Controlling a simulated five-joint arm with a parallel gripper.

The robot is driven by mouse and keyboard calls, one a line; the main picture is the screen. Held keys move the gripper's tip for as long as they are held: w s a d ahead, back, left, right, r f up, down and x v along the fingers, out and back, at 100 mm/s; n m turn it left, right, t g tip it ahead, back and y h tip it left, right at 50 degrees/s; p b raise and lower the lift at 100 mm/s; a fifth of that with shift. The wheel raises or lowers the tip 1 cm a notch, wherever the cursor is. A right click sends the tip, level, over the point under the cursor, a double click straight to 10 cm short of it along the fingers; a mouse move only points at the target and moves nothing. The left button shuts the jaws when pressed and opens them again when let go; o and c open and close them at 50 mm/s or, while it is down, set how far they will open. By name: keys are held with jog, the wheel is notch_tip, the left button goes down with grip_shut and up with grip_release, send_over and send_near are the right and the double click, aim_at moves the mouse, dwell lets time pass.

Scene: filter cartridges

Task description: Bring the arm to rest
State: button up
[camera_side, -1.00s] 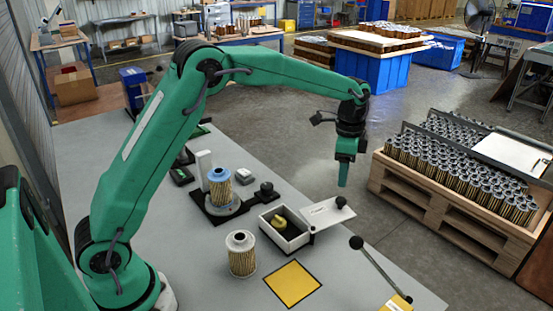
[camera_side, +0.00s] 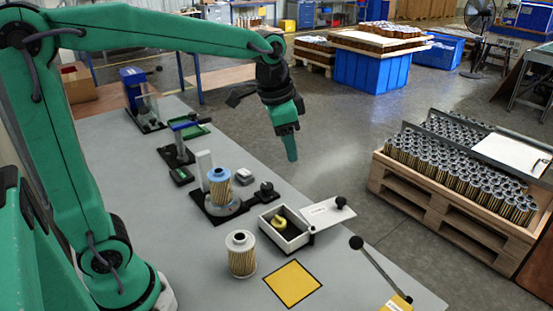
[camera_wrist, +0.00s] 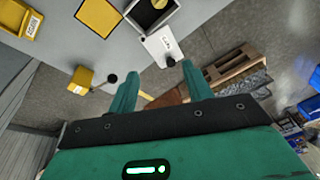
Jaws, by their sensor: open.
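My gripper (camera_side: 290,147) is in the air above the far edge of the grey table, over the floor side, pointing down with a slight tilt. In the wrist view its two green fingers (camera_wrist: 159,80) are spread apart with nothing between them. A pleated filter cartridge with a white cap (camera_side: 241,257) stands upright on the table. A second cartridge with a blue top (camera_side: 220,189) stands upright on a dark fixture. My gripper is clear of both.
An open box (camera_side: 284,231) holds a yellow object; its white lid (camera_side: 327,211) lies to the right. A yellow square (camera_side: 293,283) marks the table near a black-knobbed lever (camera_side: 380,266). A wooden pallet of cartridges (camera_side: 447,200) stands on the floor at right. Small devices line the table's back left.

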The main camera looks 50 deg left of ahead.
jog(key=s+a+f+n+t, duration=0.1)
jog(key=s+n, duration=0.1)
jog(key=s, duration=0.6)
jog(key=s+a+f+n+t, duration=0.1)
jog(key=s+n, duration=0.2)
jog(key=s, duration=0.5)
jog(key=shift+s+t, duration=0.15)
jog(key=shift+t, duration=0.25)
jog(key=shift+f, duration=0.1)
dwell(0.4)
